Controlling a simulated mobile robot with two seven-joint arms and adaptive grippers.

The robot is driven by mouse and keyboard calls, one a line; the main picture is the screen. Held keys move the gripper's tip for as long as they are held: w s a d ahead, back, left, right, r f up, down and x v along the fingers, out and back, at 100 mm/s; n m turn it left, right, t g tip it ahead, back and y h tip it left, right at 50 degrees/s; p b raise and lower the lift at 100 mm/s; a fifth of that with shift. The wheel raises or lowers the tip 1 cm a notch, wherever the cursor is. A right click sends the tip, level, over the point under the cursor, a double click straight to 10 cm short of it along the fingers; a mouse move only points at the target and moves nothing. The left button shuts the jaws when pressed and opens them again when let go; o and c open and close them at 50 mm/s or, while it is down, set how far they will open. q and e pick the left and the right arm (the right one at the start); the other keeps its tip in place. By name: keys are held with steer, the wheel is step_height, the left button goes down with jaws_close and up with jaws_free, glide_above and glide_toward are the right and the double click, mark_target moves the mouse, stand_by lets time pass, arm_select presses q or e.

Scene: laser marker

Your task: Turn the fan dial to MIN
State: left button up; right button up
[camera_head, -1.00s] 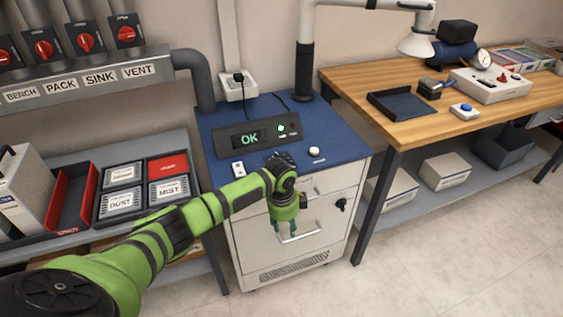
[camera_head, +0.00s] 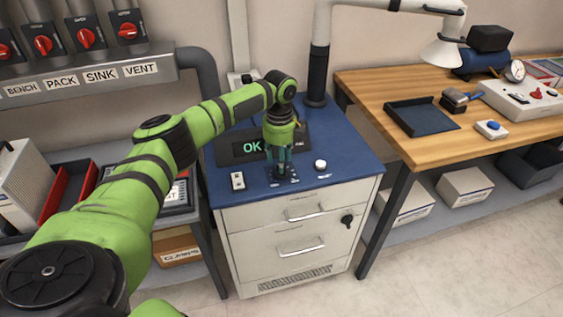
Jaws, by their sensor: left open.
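My left gripper (camera_head: 281,168) points down over the blue top of the white cabinet (camera_head: 230,188), with its fingers apart. Its fingertips are at a small dark dial plate (camera_head: 292,178), which I take to be the fan dial. The fingers and arm hide most of it, so I cannot read its pointer or marks, nor tell whether the fingers touch the knob. A dark display box (camera_head: 228,154) behind the gripper shows a green "OK", partly covered. My right gripper is not in view.
A lamp post (camera_head: 317,80) rises behind. A wooden bench (camera_head: 385,90) stands right, and red wall switches (camera_head: 127,30) are at upper left.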

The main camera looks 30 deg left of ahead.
arm_select(q)
step_height(320, 180, down, 2)
steer(key=shift+w+f, duration=0.15)
steer(key=shift+f, duration=0.4)
jaws_close()
steer(key=shift+d+p, duration=0.1)
steer(key=shift+p, duration=0.3)
steer(key=n+p, duration=0.3)
steer(key=n, duration=0.1)
steer(key=shift+r, duration=0.25)
steer(key=n+p, duration=0.3)
steer(key=n, duration=0.2)
steer(key=shift+d+p, duration=0.15)
steer(key=shift+p, duration=0.15)
steer(key=n+p, duration=0.2)
steer(key=n, duration=0.4)
steer(key=shift+w+f+n, duration=0.1)
steer(key=shift+w+n, duration=0.05)
steer(key=shift+n, duration=0.25)
steer(key=n+p, duration=0.1)
steer(key=n, duration=0.2)
steer(key=shift+w, duration=0.1)
steer(key=shift+w+n+p, duration=0.1)
steer(key=shift+n+p, duration=0.4)
steer(key=shift+n, duration=1.2)
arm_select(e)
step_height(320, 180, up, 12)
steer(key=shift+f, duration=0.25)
arm_select(q)
steer(key=shift+n, duration=0.3)
